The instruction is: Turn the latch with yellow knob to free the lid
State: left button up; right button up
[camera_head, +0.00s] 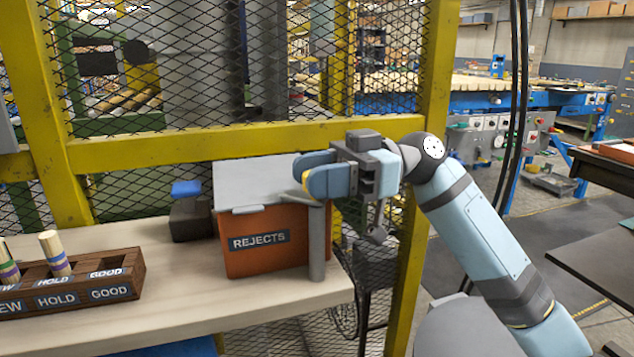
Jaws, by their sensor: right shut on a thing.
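The orange-brown box (265,260) labelled REJECTS stands at the right end of the pale bench. Its grey lid (255,180) lies over the top and looks closed. A grey post (317,245) stands at the box's front right corner, with a grey latch arm (296,197) at its top. My right gripper (308,176) comes in from the right above this corner, with its blue fingers shut on the latch's yellow knob. Only a sliver of yellow shows there; the fingers hide the rest. My left gripper is out of view.
A wooden rack (135,266) with HOLD and GOOD labels and striped pegs stands at the left of the bench (215,310). A dark block with a blue top (187,188) sits beside the box. A yellow-framed mesh fence (200,145) rises close behind.

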jog(key=n+g+h, duration=0.1)
jog(key=g, duration=0.1)
jog(key=n+g+h+p, duration=0.1)
jog(key=n+g, duration=0.1)
jog(key=shift+a+r, duration=0.1)
jog(key=shift+r, duration=0.05)
jog(key=n+g+h+p, duration=0.1)
jog(key=n+g+h, duration=0.2)
jog(key=shift+h, duration=0.4)
jog(key=shift+n+g+h, duration=0.5)
jog(key=shift+h, duration=0.2)
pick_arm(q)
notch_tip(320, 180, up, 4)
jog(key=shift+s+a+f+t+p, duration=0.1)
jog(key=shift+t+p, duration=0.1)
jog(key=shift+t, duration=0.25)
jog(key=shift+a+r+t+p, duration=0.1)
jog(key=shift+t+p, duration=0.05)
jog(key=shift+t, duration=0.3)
pick_arm(e)
jog(key=shift+n+h, duration=0.3)
jog(key=shift+h, duration=0.1)
jog(key=shift+g, duration=0.3)
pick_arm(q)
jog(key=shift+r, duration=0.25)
pick_arm(e)
jog(key=shift+h, duration=0.3)
jog(key=o, duration=0.9)
